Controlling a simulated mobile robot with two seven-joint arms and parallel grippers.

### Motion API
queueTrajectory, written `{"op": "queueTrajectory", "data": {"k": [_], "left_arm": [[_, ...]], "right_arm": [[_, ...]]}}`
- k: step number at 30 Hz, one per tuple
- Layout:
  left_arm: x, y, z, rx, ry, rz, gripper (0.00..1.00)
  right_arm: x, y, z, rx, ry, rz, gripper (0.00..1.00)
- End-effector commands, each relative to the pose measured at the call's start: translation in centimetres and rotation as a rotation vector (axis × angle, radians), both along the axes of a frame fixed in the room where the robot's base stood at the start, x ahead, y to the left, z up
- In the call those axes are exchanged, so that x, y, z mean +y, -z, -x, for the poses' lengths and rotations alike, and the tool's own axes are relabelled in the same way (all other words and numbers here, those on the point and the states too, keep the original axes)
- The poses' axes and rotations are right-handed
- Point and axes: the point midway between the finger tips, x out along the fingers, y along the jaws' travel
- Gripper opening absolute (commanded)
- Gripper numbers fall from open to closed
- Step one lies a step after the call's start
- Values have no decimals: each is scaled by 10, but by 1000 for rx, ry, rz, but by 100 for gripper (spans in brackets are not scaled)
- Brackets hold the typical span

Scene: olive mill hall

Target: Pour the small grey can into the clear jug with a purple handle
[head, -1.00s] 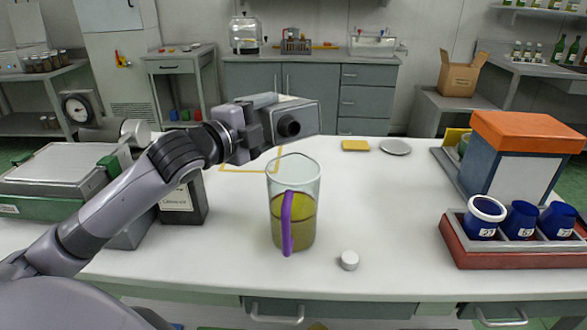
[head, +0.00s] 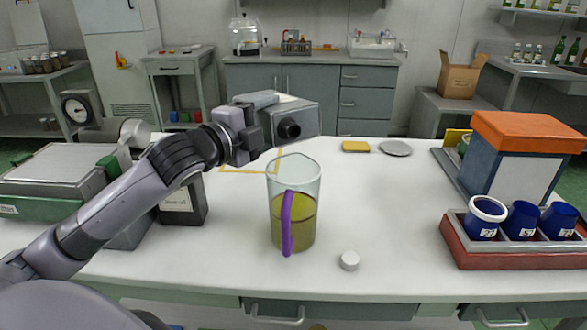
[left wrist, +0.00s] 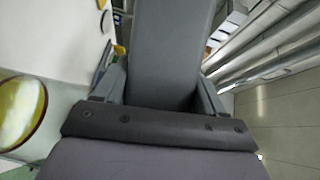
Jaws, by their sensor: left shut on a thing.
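The clear jug with a purple handle (head: 306,180) stands upright on the white table in the head view, with olive-yellow liquid in its lower part. My left gripper (head: 252,142) is shut on the small grey can (head: 303,116), a box-shaped can with a dark round mouth. The can is tipped onto its side, above and slightly behind the jug's rim in the picture. I see no stream from its mouth. In the left wrist view the can (left wrist: 170,50) fills the space between the fingers, and part of the jug (left wrist: 22,110) shows at the left edge. My right gripper is out of view.
A white cap (head: 349,260) lies right of the jug. A dark labelled can (head: 190,205) and a green-based scale (head: 50,195) stand left, partly behind my arm. A red tray (head: 490,254) with blue cups is at right. The table between jug and tray is mostly clear.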

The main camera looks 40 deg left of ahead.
Motion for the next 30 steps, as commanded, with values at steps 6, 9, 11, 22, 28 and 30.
{"op": "queueTrajectory", "data": {"k": [6, 9, 11, 22, 28, 30], "left_arm": [[0, -1, 0, -10, 2, -15, 16], [0, -1, 0, -13, 2, -21, 16], [0, -1, 0, -14, 2, -23, 16], [0, -1, 0, -23, 1, -44, 16], [-1, 0, 0, -27, 1, -55, 16], [-1, 0, 0, -29, 1, -59, 16]], "right_arm": [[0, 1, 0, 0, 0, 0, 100], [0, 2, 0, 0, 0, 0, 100], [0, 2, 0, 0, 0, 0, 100], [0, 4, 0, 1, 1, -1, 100], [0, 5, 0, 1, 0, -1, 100], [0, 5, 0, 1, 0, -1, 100]]}}
